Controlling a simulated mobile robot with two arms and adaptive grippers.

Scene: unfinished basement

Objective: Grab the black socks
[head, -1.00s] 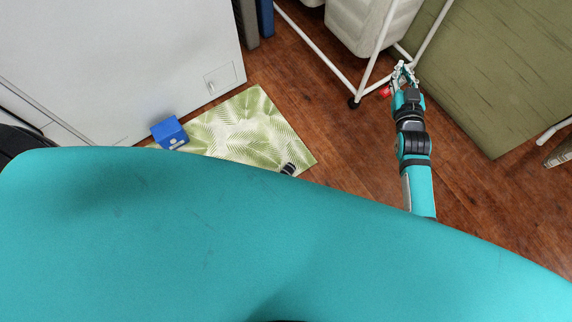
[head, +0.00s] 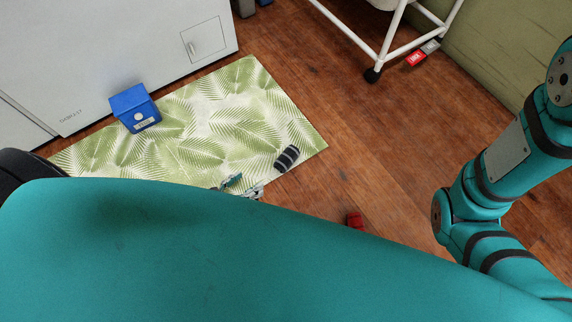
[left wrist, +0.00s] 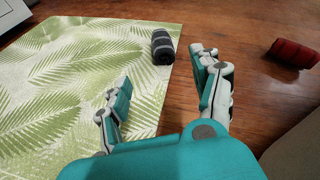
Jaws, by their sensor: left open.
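The black socks (head: 287,158) are a rolled bundle with grey stripes, lying on the right part of the leaf-patterned mat (head: 215,110). They also show in the left wrist view (left wrist: 162,46), just beyond my fingers at the mat's edge. My left gripper (head: 241,186) is low over the mat, left of and nearer than the socks; my own teal body hides most of it. In the left wrist view my left gripper (left wrist: 165,92) is open and empty, its fingers spread apart and not touching the socks. My right gripper is out of view.
A blue box (head: 135,107) stands on the mat beside a white cabinet (head: 110,50). A small red roll (head: 355,220) lies on the wooden floor. A white wheeled rack (head: 385,45) and red and grey items (head: 416,58) are at the back. Floor right of the mat is mostly clear.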

